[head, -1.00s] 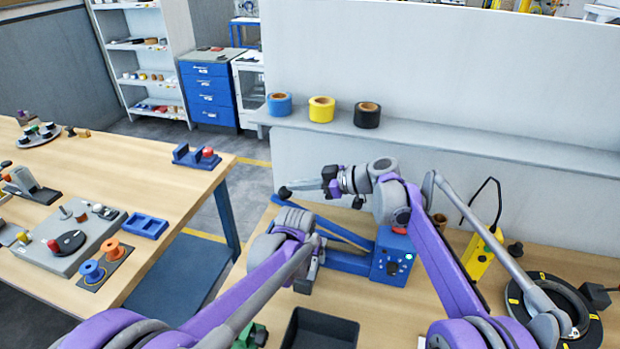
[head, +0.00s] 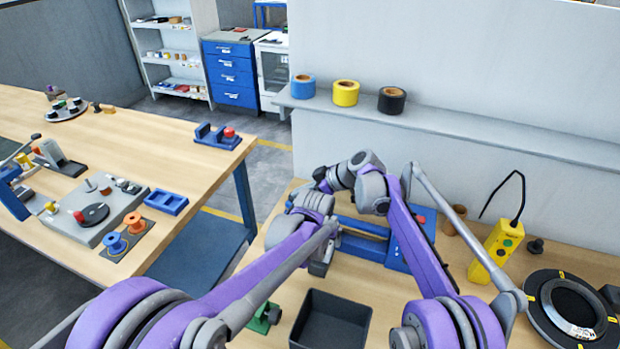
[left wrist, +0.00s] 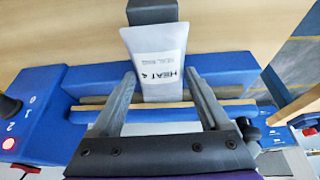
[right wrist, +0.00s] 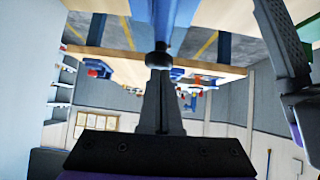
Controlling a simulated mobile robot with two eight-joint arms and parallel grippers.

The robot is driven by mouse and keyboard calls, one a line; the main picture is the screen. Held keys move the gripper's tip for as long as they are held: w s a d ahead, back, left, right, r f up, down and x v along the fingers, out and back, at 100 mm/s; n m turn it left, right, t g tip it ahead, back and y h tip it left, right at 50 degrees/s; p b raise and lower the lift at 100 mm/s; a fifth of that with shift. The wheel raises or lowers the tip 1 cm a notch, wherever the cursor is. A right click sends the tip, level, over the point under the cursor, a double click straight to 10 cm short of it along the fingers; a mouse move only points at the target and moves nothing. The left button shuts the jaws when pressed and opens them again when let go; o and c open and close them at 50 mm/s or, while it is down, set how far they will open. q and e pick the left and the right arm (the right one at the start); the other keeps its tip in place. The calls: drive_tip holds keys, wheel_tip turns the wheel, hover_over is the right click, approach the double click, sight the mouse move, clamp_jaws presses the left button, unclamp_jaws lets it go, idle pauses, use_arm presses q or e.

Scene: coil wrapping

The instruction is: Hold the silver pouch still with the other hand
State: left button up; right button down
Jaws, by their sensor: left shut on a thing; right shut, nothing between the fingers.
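The silver pouch (left wrist: 150,50), labelled HEAT SEAL, lies across the blue sealer (left wrist: 225,84) in the left wrist view. My left gripper (left wrist: 162,88) is shut on the pouch, with one finger on each side of it. In the head view my left gripper (head: 318,262) is at the sealer's front, and the pouch is hidden by my arms. My right gripper (right wrist: 158,75) is shut and empty. Its fingertips are at a dark round knob (right wrist: 157,60) on a blue bar; I cannot tell whether they touch. In the head view my right gripper (head: 320,177) is above the sealer's left end.
A black open bin (head: 331,318) stands in front of the sealer. A yellow control pendant (head: 496,252) and a black ring-shaped fixture (head: 573,308) are to the right. Tape rolls (head: 345,93) stand on the back ledge. Another bench (head: 150,130) is at the left.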

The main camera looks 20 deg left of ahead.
drive_tip(key=shift+a+f, duration=0.15)
drive_tip(key=shift+f, duration=0.6)
use_arm(q)
drive_tip(key=shift+s+d, duration=0.1)
drive_tip(key=shift+d, duration=0.05)
use_arm(e)
drive_tip(key=shift+s+f, duration=0.1)
drive_tip(key=shift+f, duration=0.25)
use_arm(q)
drive_tip(key=shift+s+f, duration=0.15)
use_arm(e)
drive_tip(key=shift+s+f, duration=0.15)
drive_tip(key=shift+s, duration=0.05)
idle(1.0)
drive_tip(key=r, duration=0.5)
drive_tip(key=shift+d+r, duration=0.3)
use_arm(q)
drive_tip(key=shift+w, duration=0.25)
use_arm(e)
drive_tip(key=v, duration=0.9)
drive_tip(key=shift+r, duration=0.45)
drive_tip(key=shift+w, duration=0.15)
